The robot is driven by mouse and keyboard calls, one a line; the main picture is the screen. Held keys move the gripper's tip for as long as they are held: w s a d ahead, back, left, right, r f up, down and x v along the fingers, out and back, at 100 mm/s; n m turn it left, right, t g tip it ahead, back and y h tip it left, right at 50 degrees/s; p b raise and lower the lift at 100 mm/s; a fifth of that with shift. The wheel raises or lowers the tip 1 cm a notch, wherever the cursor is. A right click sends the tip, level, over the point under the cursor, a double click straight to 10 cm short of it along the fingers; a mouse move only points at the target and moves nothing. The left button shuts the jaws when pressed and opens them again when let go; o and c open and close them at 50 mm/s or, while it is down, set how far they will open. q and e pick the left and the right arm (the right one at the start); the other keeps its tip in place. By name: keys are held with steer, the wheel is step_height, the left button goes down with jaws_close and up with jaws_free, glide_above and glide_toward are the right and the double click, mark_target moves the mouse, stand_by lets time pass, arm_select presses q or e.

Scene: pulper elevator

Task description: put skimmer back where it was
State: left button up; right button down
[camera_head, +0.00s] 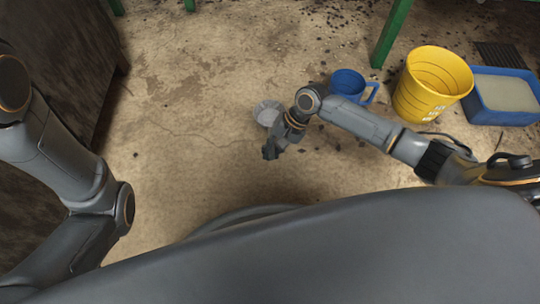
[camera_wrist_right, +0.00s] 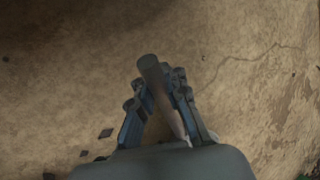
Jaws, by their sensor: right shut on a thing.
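The skimmer (camera_head: 267,112) shows in the head view as a small, pale grey round shape beside my right wrist, partly covered by it. My right gripper (camera_head: 270,151) hangs over the concrete floor near the middle of the head view. In the right wrist view, the right gripper (camera_wrist_right: 158,88) is shut on the dark rod-like handle of the skimmer (camera_wrist_right: 150,66), which lies slanted between the fingers. The join between handle and round head is hidden. My left arm stands at the left edge of the head view; its gripper is out of view.
A blue jug (camera_head: 347,83) stands just beyond my right arm. A yellow bucket (camera_head: 437,80) and a blue tub (camera_head: 503,97) with pale content stand at the right. A green post (camera_head: 392,32) rises behind them. The floor (camera_head: 200,140) left of my right gripper is clear.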

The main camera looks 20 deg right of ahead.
steer(key=shift+f, duration=0.1)
steer(key=c, duration=1.3)
jaws_free()
steer(key=shift+f, duration=0.1)
steer(key=shift+c, duration=0.2)
